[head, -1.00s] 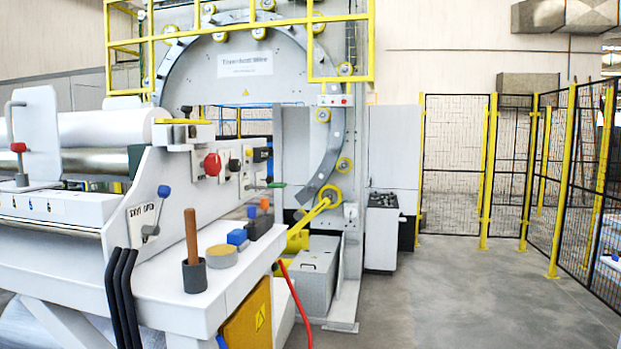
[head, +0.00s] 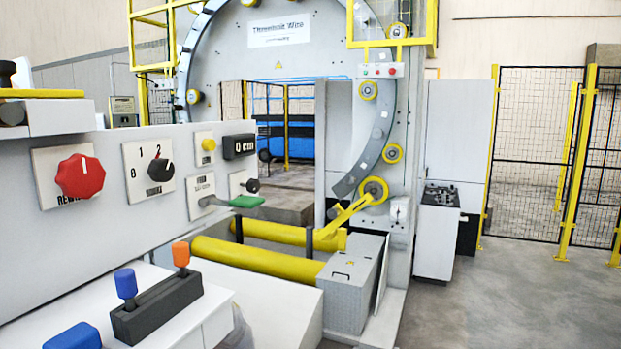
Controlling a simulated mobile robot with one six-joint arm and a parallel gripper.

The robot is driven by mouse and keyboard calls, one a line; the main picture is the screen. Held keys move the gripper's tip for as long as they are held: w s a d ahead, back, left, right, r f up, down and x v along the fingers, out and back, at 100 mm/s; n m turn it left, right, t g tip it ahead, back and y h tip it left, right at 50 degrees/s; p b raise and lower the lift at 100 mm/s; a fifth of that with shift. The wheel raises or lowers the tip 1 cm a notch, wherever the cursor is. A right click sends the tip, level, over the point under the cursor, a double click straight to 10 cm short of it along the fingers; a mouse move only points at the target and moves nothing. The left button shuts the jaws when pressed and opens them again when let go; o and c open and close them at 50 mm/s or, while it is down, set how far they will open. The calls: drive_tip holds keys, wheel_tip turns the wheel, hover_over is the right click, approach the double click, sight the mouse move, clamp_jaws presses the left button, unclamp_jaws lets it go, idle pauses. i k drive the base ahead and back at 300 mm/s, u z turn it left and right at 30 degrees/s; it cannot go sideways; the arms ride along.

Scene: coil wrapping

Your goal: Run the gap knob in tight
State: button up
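No knob in the head view carries a label I can read as "gap". On the near machine's side panel are a large red knob (head: 80,176), a black selector (head: 159,169) marked 0, 1 and 2, and a small dark knob (head: 251,186) on a white plate at the panel's right end. A black knob (head: 8,73) is partly cut off at the far left above the panel. My gripper is not in view.
A shelf (head: 215,318) below holds a dark block (head: 157,304) with blue and orange handles, and a blue block (head: 73,336). The ring machine (head: 300,55) and yellow rollers (head: 255,260) stand beyond. Grey floor (head: 530,300) is clear on the right, before the fence (head: 540,160).

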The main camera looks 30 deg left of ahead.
sight(252, 185)
drive_tip(key=u, duration=0.45)
drive_tip(key=i, duration=1.05)
drive_tip(key=u, duration=0.7)
drive_tip(key=k, duration=0.95)
drive_tip(key=u, duration=0.2)
drive_tip(key=i, duration=0.95)
drive_tip(key=z, duration=0.1)
